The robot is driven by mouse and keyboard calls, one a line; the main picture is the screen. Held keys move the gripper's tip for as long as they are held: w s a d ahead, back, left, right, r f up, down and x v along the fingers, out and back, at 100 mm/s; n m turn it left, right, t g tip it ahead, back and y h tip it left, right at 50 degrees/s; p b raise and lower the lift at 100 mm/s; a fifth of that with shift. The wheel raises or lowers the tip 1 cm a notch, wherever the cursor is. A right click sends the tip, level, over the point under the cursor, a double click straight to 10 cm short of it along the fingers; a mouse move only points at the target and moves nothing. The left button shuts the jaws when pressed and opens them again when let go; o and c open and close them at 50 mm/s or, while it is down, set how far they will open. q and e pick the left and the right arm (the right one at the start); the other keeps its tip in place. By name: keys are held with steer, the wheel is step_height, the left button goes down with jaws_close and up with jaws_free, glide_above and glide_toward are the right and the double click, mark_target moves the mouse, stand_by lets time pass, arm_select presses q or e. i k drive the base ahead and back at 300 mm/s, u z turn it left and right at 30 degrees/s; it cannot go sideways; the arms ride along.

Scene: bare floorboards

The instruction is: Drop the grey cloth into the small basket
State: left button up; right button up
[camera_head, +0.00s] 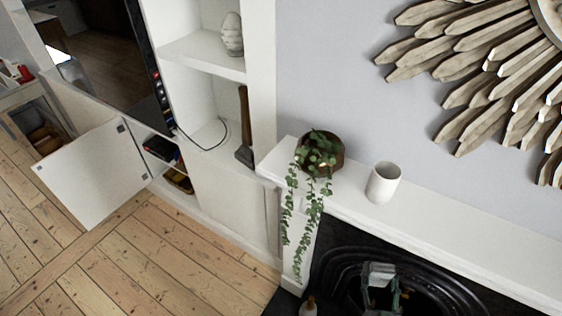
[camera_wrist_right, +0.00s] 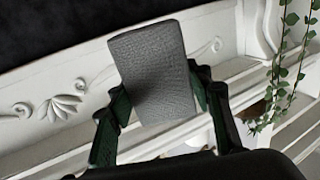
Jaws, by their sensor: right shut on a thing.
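My right gripper (camera_head: 384,296) is low in the head view, in front of the dark fireplace opening. It is shut on the grey cloth (camera_head: 380,271), which stands up from between the fingers. In the right wrist view the cloth (camera_wrist_right: 155,65) is a stiff-looking, woven grey rectangle, held at its lower part by the dark green fingers (camera_wrist_right: 162,118). It touches nothing else that I can make out. My left gripper is not in view.
A white mantel (camera_head: 440,240) bears a trailing plant in a brown pot (camera_head: 334,160) and a white cup (camera_head: 384,182). An open white cabinet door (camera_head: 92,172) juts over the floorboards at left. The floor (camera_head: 150,260) at lower left is clear.

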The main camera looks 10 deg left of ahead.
mark_target(184, 183)
steer(key=u, duration=2.45)
steer(key=i, duration=3.6)
steer(key=z, duration=1.5)
